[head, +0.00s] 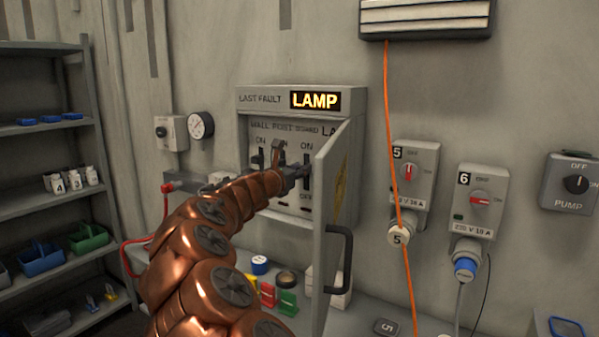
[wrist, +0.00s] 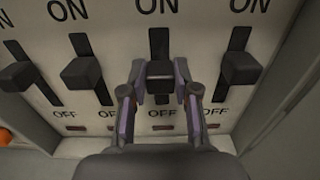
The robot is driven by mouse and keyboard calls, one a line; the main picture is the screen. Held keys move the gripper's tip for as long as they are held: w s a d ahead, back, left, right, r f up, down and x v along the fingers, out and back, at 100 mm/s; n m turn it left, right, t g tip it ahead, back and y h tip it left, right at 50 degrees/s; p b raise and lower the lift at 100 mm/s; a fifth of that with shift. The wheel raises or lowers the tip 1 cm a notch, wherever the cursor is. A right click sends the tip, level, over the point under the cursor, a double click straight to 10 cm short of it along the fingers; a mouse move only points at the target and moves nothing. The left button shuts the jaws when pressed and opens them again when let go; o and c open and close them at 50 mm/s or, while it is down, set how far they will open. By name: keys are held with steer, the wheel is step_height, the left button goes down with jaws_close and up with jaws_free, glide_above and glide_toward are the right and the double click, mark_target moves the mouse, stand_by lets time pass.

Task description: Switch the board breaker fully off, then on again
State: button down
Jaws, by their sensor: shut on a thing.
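The breaker panel (head: 300,100) is a grey wall box with its door (head: 325,215) swung open. In the wrist view a row of black levers stands in upright slots, with ON above and OFF below. My gripper (wrist: 160,90) has one finger on each side of the third lever from the left, the board breaker (wrist: 160,69), and is shut on it. In the head view my gripper (head: 290,172) is at the panel and hides part of the row, including the board lever.
Neighbouring levers stand close on the left (wrist: 85,72) and right (wrist: 240,68). The open door with its black handle (head: 340,258) is just right of my arm. An orange cable (head: 389,120) hangs further right. A lit LAMP sign (head: 315,101) tops the panel. Shelves (head: 45,195) stand left.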

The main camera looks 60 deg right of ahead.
steer(key=shift+r, duration=0.75)
steer(key=c, duration=0.8)
jaws_free()
steer(key=shift+c, duration=0.2)
steer(key=shift+f, duration=0.1)
steer(key=a, duration=1.2)
steer(key=shift+s, duration=0.25)
